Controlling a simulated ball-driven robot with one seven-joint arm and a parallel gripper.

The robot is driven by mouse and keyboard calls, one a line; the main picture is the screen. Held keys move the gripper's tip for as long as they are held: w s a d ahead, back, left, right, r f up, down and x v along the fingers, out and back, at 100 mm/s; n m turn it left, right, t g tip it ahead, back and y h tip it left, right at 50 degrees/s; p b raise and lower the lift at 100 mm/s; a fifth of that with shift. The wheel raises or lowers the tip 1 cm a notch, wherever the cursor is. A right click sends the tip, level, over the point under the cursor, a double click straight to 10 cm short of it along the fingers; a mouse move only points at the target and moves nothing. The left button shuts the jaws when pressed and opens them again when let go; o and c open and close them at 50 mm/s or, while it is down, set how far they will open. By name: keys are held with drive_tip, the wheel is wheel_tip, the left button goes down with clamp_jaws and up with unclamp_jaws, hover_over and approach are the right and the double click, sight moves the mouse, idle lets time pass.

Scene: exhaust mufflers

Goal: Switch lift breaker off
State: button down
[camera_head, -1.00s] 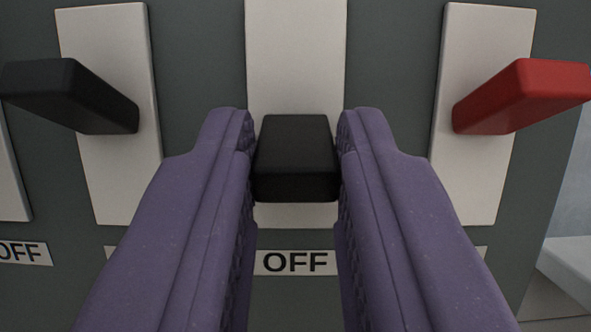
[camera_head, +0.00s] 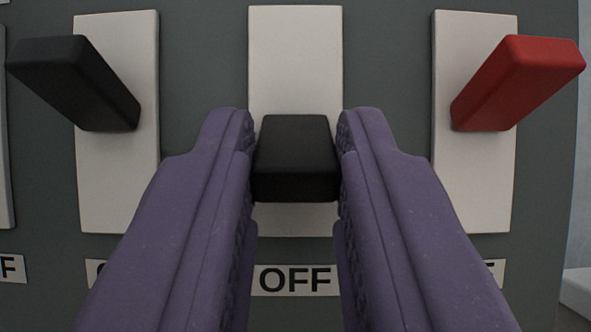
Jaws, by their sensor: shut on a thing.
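A black breaker lever (camera_head: 295,158) sticks out of the middle white plate (camera_head: 295,60). My gripper (camera_head: 295,150) has its two purple fingers on the left and right sides of this lever and is shut on it. An "OFF" label (camera_head: 294,280) sits below the middle plate, between the fingers. No name marking which breaker is the lift one is in view.
Another black lever (camera_head: 75,82) on a white plate stands to the left. A red lever (camera_head: 517,80) on a white plate stands to the right. Both stick out from the grey panel (camera_head: 205,60). The panel's right edge shows at the far right.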

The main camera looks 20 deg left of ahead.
drive_tip(key=c, duration=0.9)
unclamp_jaws()
drive_tip(key=v, duration=0.7)
drive_tip(key=shift+s+d+f, duration=0.1)
drive_tip(key=shift+s+f, duration=0.2)
